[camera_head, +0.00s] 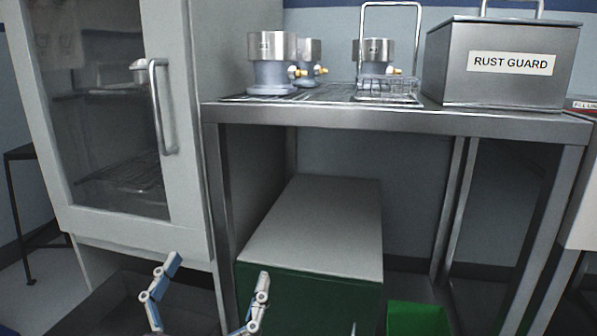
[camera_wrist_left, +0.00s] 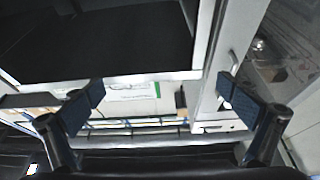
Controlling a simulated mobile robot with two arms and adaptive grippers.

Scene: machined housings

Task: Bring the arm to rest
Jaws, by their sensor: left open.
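My left gripper (camera_head: 216,275) is low in the head view, in front of the cabinet's lower part and the green box under the table. Its two blue-padded fingers stand wide apart with nothing between them. In the left wrist view the same gripper (camera_wrist_left: 162,98) shows its fingers spread on either side, also empty. It appears to touch nothing. Most of the left arm is out of the picture. My right gripper is in neither view.
A metal table (camera_head: 330,114) carries several machined housings (camera_head: 272,78), a wire basket (camera_head: 386,91) and a "RUST GUARD" tank (camera_head: 502,82). A glass-door cabinet (camera_head: 188,205) stands left. Below are a green box (camera_head: 310,292) with a grey top and a green bin (camera_head: 417,318).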

